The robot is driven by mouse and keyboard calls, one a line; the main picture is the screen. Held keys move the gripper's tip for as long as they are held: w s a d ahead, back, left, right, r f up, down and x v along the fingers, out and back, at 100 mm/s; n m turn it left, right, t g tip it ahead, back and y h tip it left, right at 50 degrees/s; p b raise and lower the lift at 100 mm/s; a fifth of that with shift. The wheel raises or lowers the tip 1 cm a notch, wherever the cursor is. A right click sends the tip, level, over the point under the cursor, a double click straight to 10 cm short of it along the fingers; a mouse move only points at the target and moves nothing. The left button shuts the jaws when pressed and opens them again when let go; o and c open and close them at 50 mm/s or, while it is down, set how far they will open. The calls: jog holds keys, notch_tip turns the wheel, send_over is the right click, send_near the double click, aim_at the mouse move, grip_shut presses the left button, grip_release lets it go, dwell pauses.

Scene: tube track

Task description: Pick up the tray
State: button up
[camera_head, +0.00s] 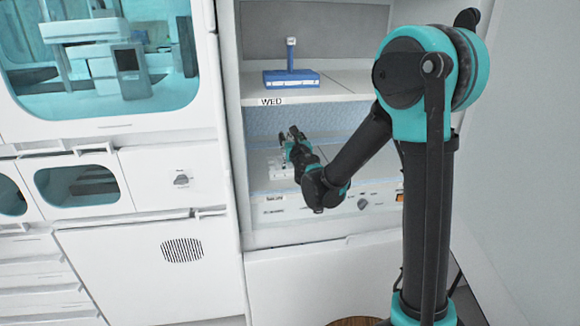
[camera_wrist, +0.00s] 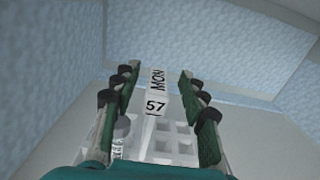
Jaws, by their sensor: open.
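A white tray (camera_wrist: 166,128) with a grid of square openings lies below and between the fingers in the wrist view. A label reading 57 sits above the grid, between the fingers, and a MON label lies just beyond it. My gripper (camera_wrist: 157,82) is open, with its dark green fingers to either side of the labels; I see no finger closed on anything. In the head view my gripper (camera_head: 292,137) reaches into the lower lit compartment of the cabinet.
A blue tray (camera_head: 291,79) with an upright handle stands on the upper shelf (camera_head: 340,92), above the WED label. This shelf is above my gripper. Pale blue textured walls (camera_wrist: 210,45) enclose the compartment. White cabinets with tinted windows stand to the left.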

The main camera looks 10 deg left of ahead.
jog(key=x, duration=0.4)
jog(key=shift+w+a+f, duration=0.1)
jog(key=shift+w+a, duration=0.1)
jog(key=shift+w, duration=0.1)
jog(key=shift+c, duration=0.2)
grip_shut()
